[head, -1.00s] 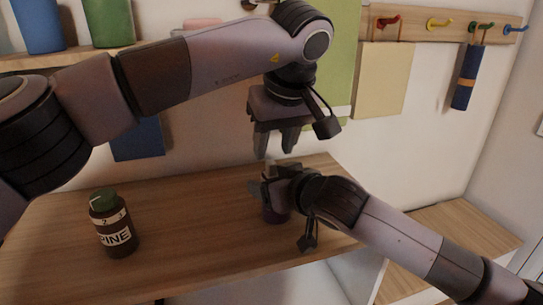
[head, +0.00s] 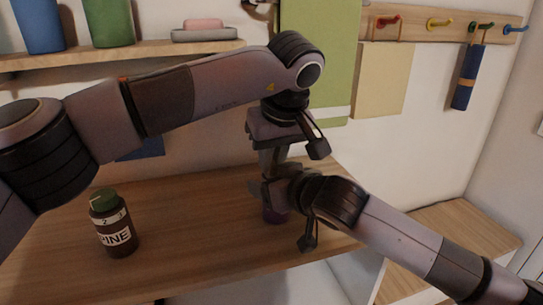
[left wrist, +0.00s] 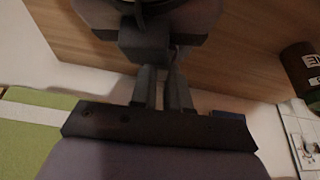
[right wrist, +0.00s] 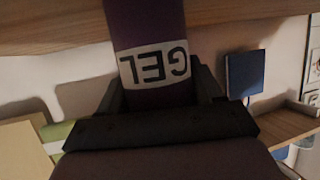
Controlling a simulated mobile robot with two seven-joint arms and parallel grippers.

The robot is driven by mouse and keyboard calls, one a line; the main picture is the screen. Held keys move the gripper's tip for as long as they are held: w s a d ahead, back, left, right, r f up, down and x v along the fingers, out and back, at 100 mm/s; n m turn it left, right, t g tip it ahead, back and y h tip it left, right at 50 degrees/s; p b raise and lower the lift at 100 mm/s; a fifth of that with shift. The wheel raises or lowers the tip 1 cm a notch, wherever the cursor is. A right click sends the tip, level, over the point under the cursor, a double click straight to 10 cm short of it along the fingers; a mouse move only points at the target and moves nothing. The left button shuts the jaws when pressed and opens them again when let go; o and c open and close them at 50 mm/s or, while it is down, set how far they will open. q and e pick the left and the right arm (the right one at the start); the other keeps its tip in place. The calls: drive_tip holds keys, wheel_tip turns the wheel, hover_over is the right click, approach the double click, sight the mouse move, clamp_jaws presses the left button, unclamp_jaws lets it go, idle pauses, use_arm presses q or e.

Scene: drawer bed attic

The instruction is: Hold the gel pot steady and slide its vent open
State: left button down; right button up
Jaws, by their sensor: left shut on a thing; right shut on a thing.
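The gel pot (right wrist: 152,68) is dark purple with a white GEL label, which appears upside down in the right wrist view. In the head view only its lower part (head: 273,214) shows, standing on the wooden desk top. My right gripper (head: 274,190) is shut around the pot; its fingers flank the pot in the right wrist view (right wrist: 160,85). My left gripper (head: 275,160) points down from above and is shut at the pot's top. In the left wrist view its fingers (left wrist: 163,75) are close together. The vent is hidden behind the grippers.
A dark PINE bottle (head: 112,225) with a green cap stands on the desk (head: 190,245) to the left. A shelf (head: 120,54) with containers and a soap dish (head: 206,33) is above. A peg rail (head: 445,22) is at the upper right. The desk between bottle and pot is clear.

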use_arm(q)
drive_tip(key=shift+w+d, duration=0.3)
drive_tip(key=shift+d, duration=0.35)
drive_tip(key=shift+w+d, duration=0.25)
drive_tip(key=shift+d, duration=0.35)
use_arm(e)
drive_tip(key=shift+a, duration=0.1)
use_arm(q)
drive_tip(key=c, duration=1.1)
unclamp_jaws()
drive_tip(key=shift+s+r, duration=0.1)
drive_tip(key=shift+r, duration=0.05)
drive_tip(key=v, duration=1.1)
drive_tip(key=shift+s+r, duration=0.25)
drive_tip(key=shift+r, duration=0.1)
use_arm(e)
drive_tip(key=o, duration=1.2)
